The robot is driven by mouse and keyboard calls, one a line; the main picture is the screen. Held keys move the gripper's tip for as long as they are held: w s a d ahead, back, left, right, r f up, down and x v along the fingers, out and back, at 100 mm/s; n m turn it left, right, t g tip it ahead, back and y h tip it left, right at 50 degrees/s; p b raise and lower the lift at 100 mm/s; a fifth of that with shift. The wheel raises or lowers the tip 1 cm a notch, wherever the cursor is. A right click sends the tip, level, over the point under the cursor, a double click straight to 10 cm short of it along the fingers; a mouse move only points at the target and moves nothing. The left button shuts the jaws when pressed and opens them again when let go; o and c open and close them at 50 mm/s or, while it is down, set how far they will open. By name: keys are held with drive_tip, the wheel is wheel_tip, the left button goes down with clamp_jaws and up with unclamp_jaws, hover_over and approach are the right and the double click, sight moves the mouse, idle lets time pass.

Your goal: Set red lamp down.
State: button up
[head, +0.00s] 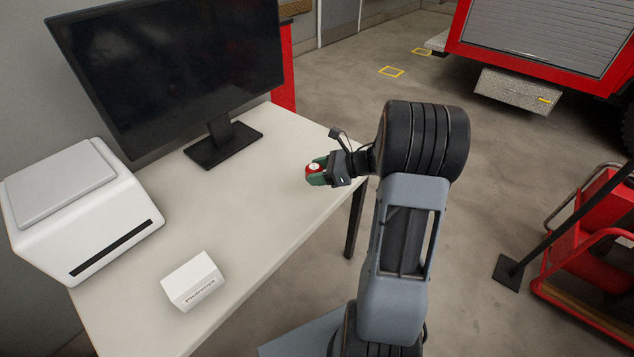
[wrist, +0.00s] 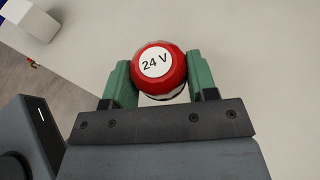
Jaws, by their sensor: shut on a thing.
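The red lamp (wrist: 158,70) is a round red piece with a white "24 V" label on top. It sits between the two green fingers of my gripper (wrist: 159,84) in the wrist view, with both fingers against its sides. In the head view the lamp (head: 313,168) shows small and red in my gripper (head: 317,173), over the right part of the white table (head: 255,195). The lamp's underside is hidden, and I cannot tell whether it touches the table.
A monitor (head: 170,60) stands at the back of the table. A white printer-like box (head: 80,210) is at the left, and a small white carton (head: 192,280) is at the front. The tabletop between carton and monitor is clear. The table's right edge is near my gripper.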

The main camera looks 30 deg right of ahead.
hover_over(317, 189)
wheel_tip(317, 189, down, 5)
drive_tip(key=shift+w+f, duration=0.1)
drive_tip(key=shift+f, duration=1.35)
drive_tip(key=shift+f+b, duration=0.25)
drive_tip(key=shift+b, duration=0.1)
drive_tip(key=o, duration=0.9)
drive_tip(key=shift+r, duration=0.1)
drive_tip(key=shift+o, duration=0.2)
